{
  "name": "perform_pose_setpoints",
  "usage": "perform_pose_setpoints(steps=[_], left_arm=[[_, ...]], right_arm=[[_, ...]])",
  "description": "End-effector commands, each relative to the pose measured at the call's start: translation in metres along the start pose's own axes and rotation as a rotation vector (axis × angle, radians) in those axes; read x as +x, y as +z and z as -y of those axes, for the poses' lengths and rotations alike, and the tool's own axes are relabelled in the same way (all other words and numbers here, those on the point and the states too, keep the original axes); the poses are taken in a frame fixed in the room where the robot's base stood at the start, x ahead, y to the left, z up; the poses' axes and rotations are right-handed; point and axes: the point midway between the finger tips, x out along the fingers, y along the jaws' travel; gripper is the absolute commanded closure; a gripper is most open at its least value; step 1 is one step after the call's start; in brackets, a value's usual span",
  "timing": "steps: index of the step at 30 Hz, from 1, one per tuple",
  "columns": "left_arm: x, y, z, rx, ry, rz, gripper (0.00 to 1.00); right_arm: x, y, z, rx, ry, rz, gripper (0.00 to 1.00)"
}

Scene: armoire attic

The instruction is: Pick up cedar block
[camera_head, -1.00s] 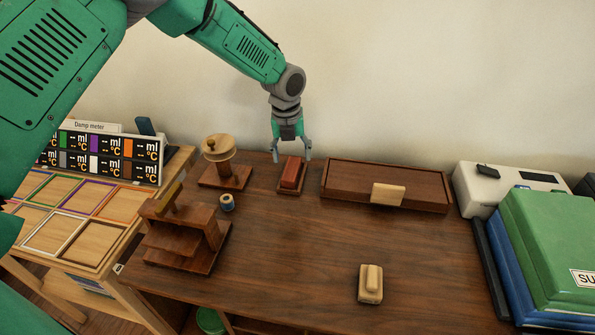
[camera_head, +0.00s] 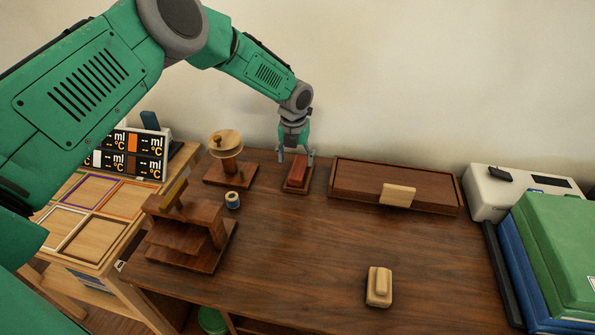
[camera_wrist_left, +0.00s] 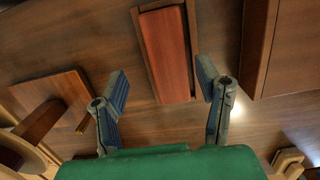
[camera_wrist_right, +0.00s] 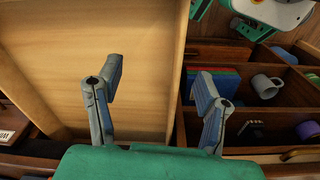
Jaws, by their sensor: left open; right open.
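The reddish block (camera_head: 298,171), which looks like the cedar block, lies in a shallow dark wooden tray (camera_head: 290,190) near the back of the table. My left gripper (camera_head: 295,158) is open just above it, pointing down. In the left wrist view the block (camera_wrist_left: 167,55) lies between and ahead of the spread left fingers (camera_wrist_left: 160,90), with no finger closed on it. My right gripper (camera_wrist_right: 162,85) is open and empty in the right wrist view, over a pale wooden panel and a compartmented drawer. It is outside the head view.
A long wooden box (camera_head: 395,185) stands right of the tray. A round-topped wooden stand (camera_head: 230,172), a blue spool (camera_head: 232,200) and a stepped wooden stand (camera_head: 190,235) are left. A pale block (camera_head: 379,287) lies front right. The middle of the table is clear.

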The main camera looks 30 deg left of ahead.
Motion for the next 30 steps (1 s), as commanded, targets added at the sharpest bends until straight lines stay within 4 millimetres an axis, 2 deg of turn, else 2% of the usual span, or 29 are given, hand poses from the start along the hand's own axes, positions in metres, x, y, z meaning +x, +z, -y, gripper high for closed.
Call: perform_pose_setpoints(steps=[3, 6, 14, 15, 19, 20, 22, 23, 30], left_arm=[[0.02, -0.002, 0.005, 0.001, 0.002, -0.001, 0.41], [0.029, -0.002, 0.006, 0.001, 0.003, 0.001, 0.41], [0.033, -0.001, 0.004, 0.0, 0.001, 0.001, 0.41], [0.033, -0.001, 0.004, 0.0, 0.0, 0.001, 0.45], [0.034, -0.001, 0.003, 0.0, 0.0, 0.001, 0.91], [0.034, -0.001, 0.003, 0.0, 0.0, 0.001, 0.95], [0.034, 0.0, 0.002, 0.0, 0.0, 0.001, 0.95], [0.034, 0.0, 0.002, -0.001, 0.001, 0.001, 1.0], [0.03, 0.001, 0.002, -0.001, 0.003, 0.002, 1.0]], right_arm=[[0.001, 0.0, 0.0, 0.0, 0.0, 0.0, 0.38], [0.001, 0.0, 0.0, 0.0, 0.0, 0.0, 0.38], [0.001, 0.0, 0.0, 0.001, 0.0, 0.0, 0.38], [0.001, 0.0, 0.0, 0.001, 0.0, 0.0, 0.38], [0.001, 0.0, 0.0, 0.001, 0.0, 0.0, 0.38], [0.001, 0.0, 0.0, 0.0, 0.0, 0.0, 0.38], [0.001, 0.0, 0.0, 0.0, 0.0, 0.0, 0.38], [0.001, 0.0, 0.0, 0.0, 0.0, 0.0, 0.38], [0.001, 0.0, 0.0, 0.0, 0.0, 0.0, 0.38]])
